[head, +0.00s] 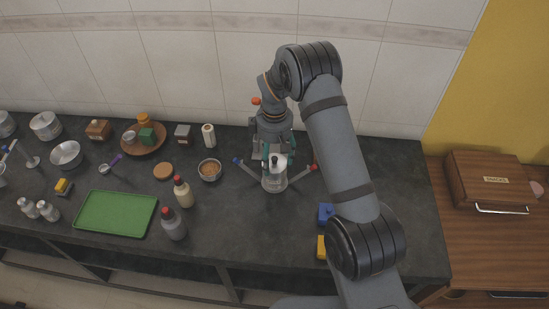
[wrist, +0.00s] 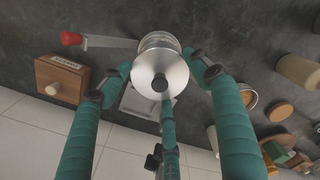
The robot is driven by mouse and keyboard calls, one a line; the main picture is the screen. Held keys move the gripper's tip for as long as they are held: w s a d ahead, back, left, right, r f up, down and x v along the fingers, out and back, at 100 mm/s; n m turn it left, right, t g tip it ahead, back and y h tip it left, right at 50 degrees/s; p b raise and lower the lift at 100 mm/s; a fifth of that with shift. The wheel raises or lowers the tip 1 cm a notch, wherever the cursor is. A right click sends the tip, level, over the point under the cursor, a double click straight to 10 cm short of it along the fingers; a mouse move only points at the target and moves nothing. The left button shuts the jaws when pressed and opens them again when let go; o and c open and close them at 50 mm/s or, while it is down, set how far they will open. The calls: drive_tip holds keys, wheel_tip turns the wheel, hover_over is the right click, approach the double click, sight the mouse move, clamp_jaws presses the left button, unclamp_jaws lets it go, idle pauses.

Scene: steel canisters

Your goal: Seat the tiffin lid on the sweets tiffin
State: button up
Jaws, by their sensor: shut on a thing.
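In the head view my gripper (head: 273,158) is directly above the tiffin (head: 274,183), which stands upright on the dark counter. I cannot tell whether the lid touches the tiffin's rim or is level on it.
A red-ended lever (head: 314,167) and a blue-ended lever (head: 237,161) flank the tiffin. A bowl of brown food (head: 209,170) and two bottles (head: 183,192) (head: 173,224) stand to the left. A wooden box (wrist: 62,78) is close by in the wrist view.

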drive_tip(key=o, duration=1.2)
drive_tip(key=shift+c, duration=0.2)
drive_tip(key=shift+o, duration=0.3)
drive_tip(key=o, duration=0.3)
drive_tip(key=shift+r, duration=0.1)
drive_tip(key=shift+r+p, duration=2.15)
drive_tip(key=shift+r, duration=0.8)
drive_tip(key=shift+f, duration=0.1)
